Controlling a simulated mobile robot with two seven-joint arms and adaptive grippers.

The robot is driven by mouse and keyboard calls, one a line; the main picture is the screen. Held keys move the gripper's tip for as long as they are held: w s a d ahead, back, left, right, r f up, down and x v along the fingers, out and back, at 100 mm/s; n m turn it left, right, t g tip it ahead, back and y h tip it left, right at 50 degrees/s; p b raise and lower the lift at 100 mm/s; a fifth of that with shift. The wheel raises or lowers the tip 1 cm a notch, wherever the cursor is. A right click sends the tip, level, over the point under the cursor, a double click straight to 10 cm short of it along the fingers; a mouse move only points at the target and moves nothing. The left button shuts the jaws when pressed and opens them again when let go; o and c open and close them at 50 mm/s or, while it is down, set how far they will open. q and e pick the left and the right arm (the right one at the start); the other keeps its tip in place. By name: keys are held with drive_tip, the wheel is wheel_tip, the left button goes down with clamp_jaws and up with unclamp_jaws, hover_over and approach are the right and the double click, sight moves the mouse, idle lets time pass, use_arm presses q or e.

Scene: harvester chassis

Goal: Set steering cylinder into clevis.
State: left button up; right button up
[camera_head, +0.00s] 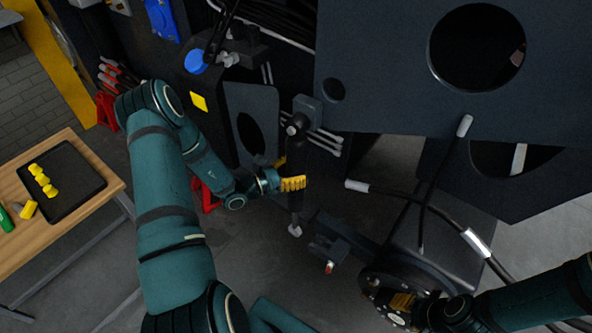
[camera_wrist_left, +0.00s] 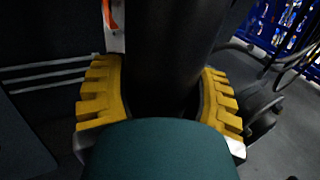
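The steering cylinder (camera_head: 296,207) is a dark, roughly upright tube with a silver rod end at its bottom. Its upper end meets a dark bracket (camera_head: 306,110) on the chassis. My left gripper (camera_head: 292,184) has its yellow toothed fingers on the tube's middle. In the left wrist view the fingers close on both sides of the dark tube (camera_wrist_left: 165,50). A dark block that looks like the clevis (camera_head: 329,248), with a red-tipped pin, is to the right of the rod end, apart from it. My right gripper (camera_head: 402,300) is low on the right beside a round dark hub; its fingers are unclear.
Dark chassis plates with round holes (camera_head: 400,110) fill the upper right. A hose with a pale end (camera_head: 358,186) runs right of the cylinder. A wooden table (camera_head: 95,170) with a black tray (camera_head: 85,165) and yellow parts stands left. Red stands (camera_head: 107,108) are on the floor.

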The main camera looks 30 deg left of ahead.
use_arm(q)
drive_tip(key=shift+c, duration=1.2)
drive_tip(key=shift+s+d+r+n+t+h, duration=0.1)
drive_tip(key=shift+d+n+t+h, duration=0.1)
drive_tip(key=shift+d+n, duration=0.55)
drive_tip(key=shift+s+d+n+t+h, duration=0.1)
drive_tip(key=shift+d+n+t, duration=0.2)
drive_tip(key=shift+d, duration=0.75)
drive_tip(key=o, duration=1.3)
drive_tip(key=shift+s+a, duration=0.1)
drive_tip(key=v, duration=1.1)
drive_tip(key=shift+s+a, duration=0.2)
drive_tip(key=shift+s, duration=0.1)
